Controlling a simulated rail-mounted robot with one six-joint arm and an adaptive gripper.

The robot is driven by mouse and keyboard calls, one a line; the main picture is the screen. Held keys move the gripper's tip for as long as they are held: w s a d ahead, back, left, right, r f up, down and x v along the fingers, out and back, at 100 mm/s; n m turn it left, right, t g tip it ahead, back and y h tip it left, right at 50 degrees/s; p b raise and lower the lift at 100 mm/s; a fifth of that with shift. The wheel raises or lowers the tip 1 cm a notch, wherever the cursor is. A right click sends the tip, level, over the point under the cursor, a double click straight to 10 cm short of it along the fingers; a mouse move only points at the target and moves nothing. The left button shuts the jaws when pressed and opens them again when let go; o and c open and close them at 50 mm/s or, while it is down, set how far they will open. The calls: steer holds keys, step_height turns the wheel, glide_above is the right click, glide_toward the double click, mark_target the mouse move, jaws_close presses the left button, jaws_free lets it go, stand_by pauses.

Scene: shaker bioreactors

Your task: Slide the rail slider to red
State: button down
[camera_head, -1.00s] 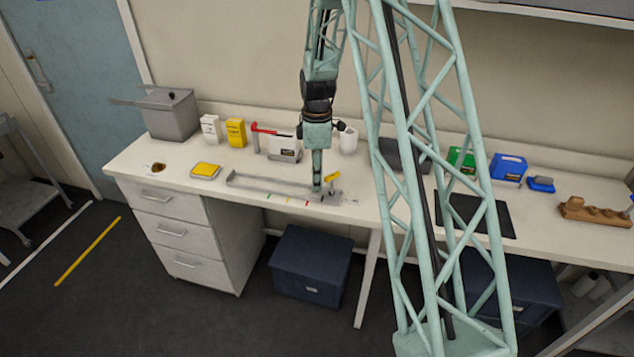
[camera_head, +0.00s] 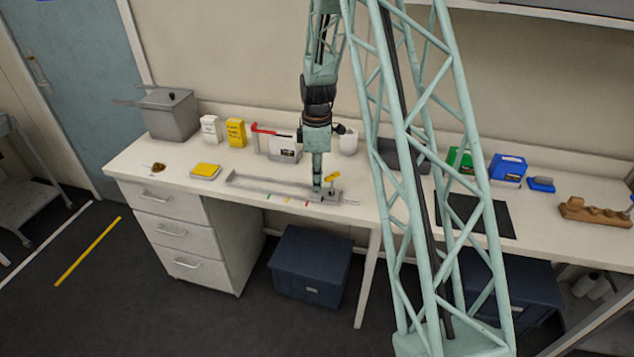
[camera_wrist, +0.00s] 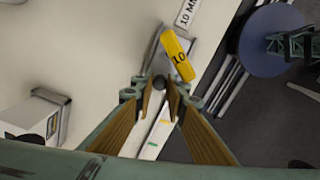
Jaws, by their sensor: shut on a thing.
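A grey rail (camera_head: 270,184) lies along the front of the white bench. Green (camera_head: 268,196), yellow (camera_head: 287,199) and red (camera_head: 307,203) marks run beside it. My gripper (camera_head: 317,190) points down at the rail's right end, a little right of the red mark. In the wrist view my gripper (camera_wrist: 160,88) is shut on the dark round slider knob (camera_wrist: 159,82). The yellow (camera_wrist: 165,121) and green (camera_wrist: 152,144) marks show there between the fingers; I cannot make out the red one. The slider's body is mostly hidden.
Behind the rail are a box with a red part (camera_head: 278,145), a white cup (camera_head: 348,141) and a yellow carton (camera_head: 236,132). A yellow pad (camera_head: 206,170) lies to the left.

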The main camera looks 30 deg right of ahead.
steer(key=shift+w+a, duration=1.75)
steer(key=shift+a, duration=0.05)
steer(key=c, duration=2.6)
jaws_free()
steer(key=shift+o, duration=0.2)
step_height(320, 180, up, 12)
